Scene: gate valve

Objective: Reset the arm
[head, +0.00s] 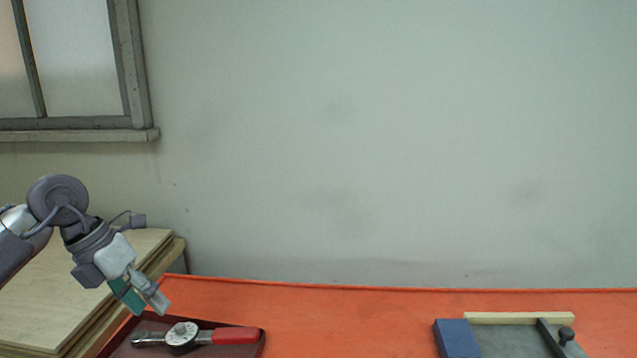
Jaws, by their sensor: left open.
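My left gripper (141,298) hangs at the left of the head view, above the left part of a dark red tray. It points down and to the right, and its fingers are open and empty. A ratchet-like tool (234,336) with a red handle and a round dial head lies in the tray (257,350). The gripper is apart from the tool, above its left end. My right gripper is not in view. No gate valve shows in this view.
An orange work surface (350,315) spans the front, clear in the middle. At the right lie a blue block (457,339), a wooden strip (520,318) and a grey plate with a dark bar and knob (566,334). Stacked boards (40,305) stand at the left. A wall closes the back.

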